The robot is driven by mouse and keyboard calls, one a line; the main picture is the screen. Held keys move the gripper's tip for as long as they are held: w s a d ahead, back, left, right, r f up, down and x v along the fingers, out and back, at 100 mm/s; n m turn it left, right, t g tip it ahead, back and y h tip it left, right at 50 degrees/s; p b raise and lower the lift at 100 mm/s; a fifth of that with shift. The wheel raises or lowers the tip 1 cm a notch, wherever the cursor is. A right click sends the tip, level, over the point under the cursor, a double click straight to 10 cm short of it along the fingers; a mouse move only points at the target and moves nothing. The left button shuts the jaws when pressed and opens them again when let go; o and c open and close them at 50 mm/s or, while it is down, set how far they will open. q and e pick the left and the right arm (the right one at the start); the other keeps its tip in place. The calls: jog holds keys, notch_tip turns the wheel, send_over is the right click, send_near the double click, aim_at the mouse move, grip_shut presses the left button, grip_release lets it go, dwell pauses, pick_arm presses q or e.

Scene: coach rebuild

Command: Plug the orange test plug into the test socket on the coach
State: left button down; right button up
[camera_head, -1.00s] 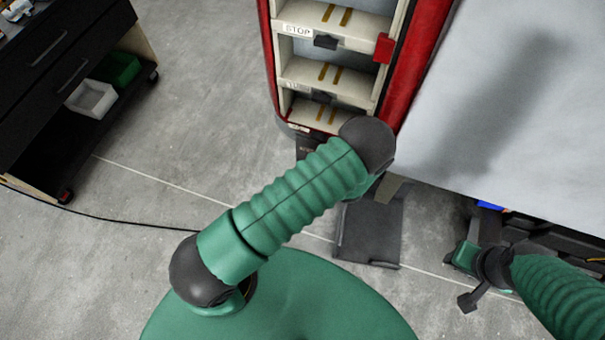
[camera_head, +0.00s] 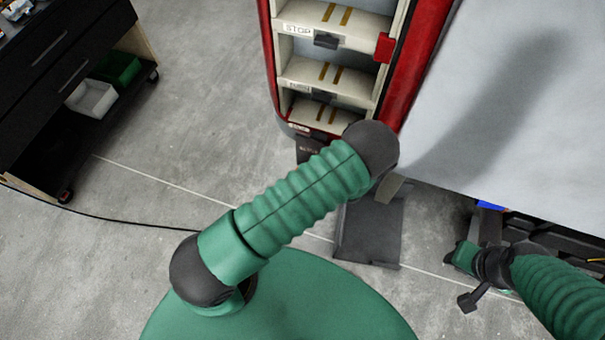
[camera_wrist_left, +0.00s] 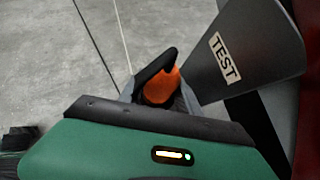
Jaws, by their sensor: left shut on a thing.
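In the left wrist view the orange test plug (camera_wrist_left: 161,88) shows between dark and grey parts just beyond the green gripper body. My left gripper (camera_wrist_left: 157,78) is shut on it; its fingertips are only partly visible. A grey plate with a TEST label (camera_wrist_left: 224,58) stands right beside the plug, to the right. The socket opening is not visible, so I cannot tell whether plug and socket touch. In the head view my own arm hides the left gripper and plug. My right gripper (camera_head: 465,262) hangs at the lower right, away from the plug; its jaw opening is unclear.
The red coach (camera_head: 425,70) has an open panel of shelves (camera_head: 330,70), one labelled STOP. A large pale panel (camera_head: 520,100) fills the right. A dark cabinet (camera_head: 60,70) with bins stands at the left. A black cable (camera_head: 120,219) crosses the floor. Floor between is clear.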

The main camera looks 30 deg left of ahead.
pick_arm(q)
jog(key=shift+f+b, duration=0.35)
jog(key=shift+f, duration=0.15)
jog(key=c, duration=1.1)
grip_release()
jog(key=shift+r, duration=0.1)
